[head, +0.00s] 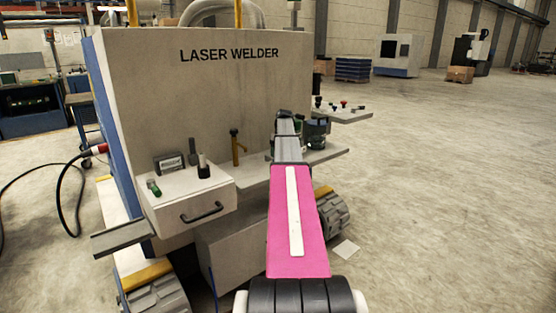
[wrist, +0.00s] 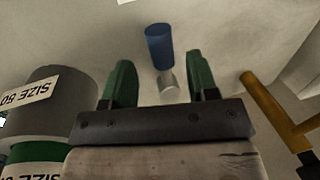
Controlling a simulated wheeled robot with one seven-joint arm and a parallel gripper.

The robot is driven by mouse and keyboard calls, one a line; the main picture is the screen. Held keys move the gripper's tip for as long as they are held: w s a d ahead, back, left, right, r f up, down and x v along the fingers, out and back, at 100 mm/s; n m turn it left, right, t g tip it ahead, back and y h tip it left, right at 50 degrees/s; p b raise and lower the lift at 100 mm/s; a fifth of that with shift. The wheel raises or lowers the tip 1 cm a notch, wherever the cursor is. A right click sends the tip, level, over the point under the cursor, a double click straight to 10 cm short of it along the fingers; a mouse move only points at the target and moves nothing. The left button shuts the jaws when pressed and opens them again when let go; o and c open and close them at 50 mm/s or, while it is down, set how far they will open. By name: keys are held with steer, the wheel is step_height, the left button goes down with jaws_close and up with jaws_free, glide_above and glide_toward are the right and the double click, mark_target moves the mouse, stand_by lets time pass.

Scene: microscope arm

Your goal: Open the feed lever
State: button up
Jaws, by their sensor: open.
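A lever with a blue cylindrical grip (wrist: 160,46) and a pale metal stem (wrist: 168,82) shows in the wrist view, close to the machine's pale face. No label marks it as the feed lever. My gripper (wrist: 163,75) is open, its two green fingers apart on either side of the stem in the picture; I cannot tell whether they touch it. The blue grip lies beyond the fingertips in the picture. In the head view my arm reaches to the laser welder (head: 215,90), and hides the blue lever.
A yellow lever (head: 237,148) stands on the machine's ledge; it also shows in the wrist view (wrist: 266,97). Grey and green cylinders marked SIZE (wrist: 48,95) are at the wrist view's left. A drawer box (head: 187,200) protrudes at left. Open floor (head: 450,200) lies right.

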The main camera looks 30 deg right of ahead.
step_height(320, 180, up, 7)
steer(key=d, duration=0.1)
steer(key=shift+w+d+r, duration=0.15)
steer(key=shift+d+r, duration=0.05)
steer(key=shift+d, duration=0.05)
stand_by(0.5)
